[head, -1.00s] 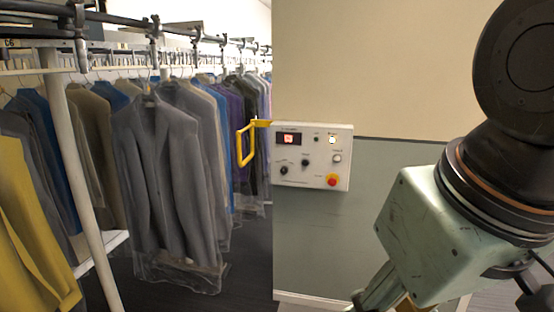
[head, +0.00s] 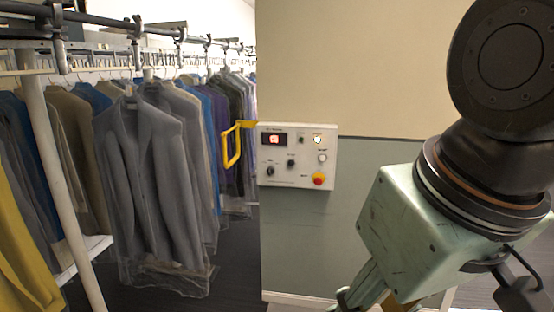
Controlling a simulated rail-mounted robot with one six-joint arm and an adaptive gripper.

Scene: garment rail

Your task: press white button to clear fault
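The white control panel (head: 328,170) is on the wall near the middle of the head view. A small white button (head: 322,157) sits at its right side, between a bright lit round element (head: 317,139) above and a red emergency-stop knob (head: 318,179) on a yellow base below. A small display (head: 273,140) glows red at the upper left; its characters are not readable. My gripper (head: 362,290) shows only in part at the lower right, its pale green body and linkage in view. Its fingertips are cut off by the bottom edge. It appears lower than the panel and to its right.
A yellow handle (head: 231,146) juts out at the panel's left edge. Black knobs (head: 270,171) are on the panel's lower left. Bagged garments (head: 150,190) hang from an overhead rail (head: 110,25) on the left, with a slanted white post (head: 62,190). The wall right of the panel looks clear.

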